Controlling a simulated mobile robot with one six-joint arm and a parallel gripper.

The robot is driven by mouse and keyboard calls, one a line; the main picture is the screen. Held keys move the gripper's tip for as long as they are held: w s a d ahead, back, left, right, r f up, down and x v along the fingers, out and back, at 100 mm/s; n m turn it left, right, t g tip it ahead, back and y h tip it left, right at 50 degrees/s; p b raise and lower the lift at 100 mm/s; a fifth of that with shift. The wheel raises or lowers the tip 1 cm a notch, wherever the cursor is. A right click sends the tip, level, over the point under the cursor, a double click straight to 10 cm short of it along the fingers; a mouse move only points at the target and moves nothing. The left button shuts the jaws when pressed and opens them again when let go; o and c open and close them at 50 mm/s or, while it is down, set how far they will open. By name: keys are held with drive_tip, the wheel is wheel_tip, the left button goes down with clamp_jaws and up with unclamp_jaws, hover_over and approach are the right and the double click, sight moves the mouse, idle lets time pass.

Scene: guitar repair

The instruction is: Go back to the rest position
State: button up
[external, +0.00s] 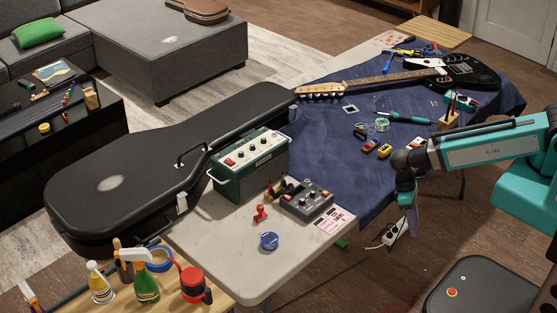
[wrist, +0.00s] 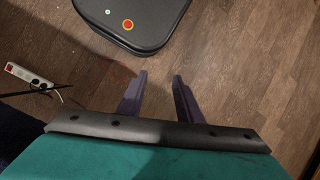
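My gripper (wrist: 160,85) points down over the wooden floor in the wrist view. Its two purple fingers stand apart with nothing between them. In the external view my gripper (external: 408,205) hangs in front of the table's near right side, beyond the edge of the blue cloth. My arm reaches in from the right, with its teal links above the floor. No object is held.
A power strip (external: 394,231) hangs or lies near my gripper.

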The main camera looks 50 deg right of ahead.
drive_tip(key=s+d+f+m+b, duration=0.2)
drive_tip(key=s+d+f+b, duration=0.2)
drive_tip(key=d+f, duration=0.7)
drive_tip(key=s+d+f+m+g+b, duration=0.1)
drive_tip(key=s+d+f+b, duration=0.3)
drive_tip(key=d+f, duration=0.6)
wheel_tip(320, 180, down, 3)
drive_tip(key=shift+d+r+m+b, duration=0.1)
drive_tip(key=shift+d+m+b, duration=0.3)
drive_tip(key=shift+m+b, duration=0.45)
drive_tip(key=shift+t, duration=0.4)
drive_tip(key=f+b, duration=1.2)
drive_tip(key=w+f+b, duration=0.1)
drive_tip(key=f+b, duration=2.3)
drive_tip(key=shift+w+f, duration=0.15)
drive_tip(key=shift+f, duration=0.25)
